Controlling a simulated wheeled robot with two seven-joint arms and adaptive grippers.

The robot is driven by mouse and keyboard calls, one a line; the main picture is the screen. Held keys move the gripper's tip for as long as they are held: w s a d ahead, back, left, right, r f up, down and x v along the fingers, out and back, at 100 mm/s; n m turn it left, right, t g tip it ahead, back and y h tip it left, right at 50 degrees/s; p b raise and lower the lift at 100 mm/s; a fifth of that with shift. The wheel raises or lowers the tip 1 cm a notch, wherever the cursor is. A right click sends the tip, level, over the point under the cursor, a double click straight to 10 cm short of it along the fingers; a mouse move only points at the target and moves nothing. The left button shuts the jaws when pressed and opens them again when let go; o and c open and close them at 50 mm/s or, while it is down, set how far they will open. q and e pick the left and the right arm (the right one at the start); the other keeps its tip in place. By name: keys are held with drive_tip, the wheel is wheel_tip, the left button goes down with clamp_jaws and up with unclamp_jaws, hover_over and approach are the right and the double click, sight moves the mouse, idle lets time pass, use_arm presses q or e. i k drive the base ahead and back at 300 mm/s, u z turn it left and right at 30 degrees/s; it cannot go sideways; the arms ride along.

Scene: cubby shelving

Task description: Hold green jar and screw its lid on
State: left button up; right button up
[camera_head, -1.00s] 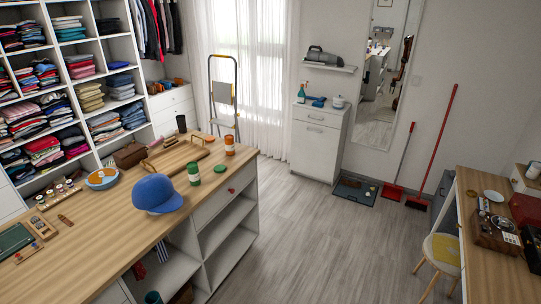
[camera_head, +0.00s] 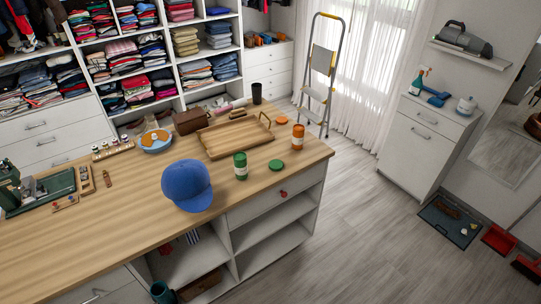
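The green jar (camera_head: 240,166) stands upright on the wooden counter (camera_head: 115,225), to the right of a blue cap. It is green with a pale band around its middle. A flat green lid (camera_head: 276,165) lies on the counter just right of the jar, apart from it. Whether the jar's top is open is too small to tell. An orange jar (camera_head: 298,137) with a pale band stands behind and to the right of the lid. Neither of my grippers is in view.
The blue cap (camera_head: 187,186) sits left of the green jar. A wooden tray (camera_head: 236,139) lies behind the jar, with a dark cup (camera_head: 257,93) beyond it. A blue bowl (camera_head: 156,140) is farther left. The counter's right front corner is clear. Open floor (camera_head: 375,235) lies to the right.

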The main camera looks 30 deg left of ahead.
sight(240, 158)
drive_tip(key=u, duration=0.65)
drive_tip(key=i, duration=0.85)
drive_tip(key=u, duration=1.2)
drive_tip(key=i, duration=0.35)
drive_tip(key=u, duration=0.3)
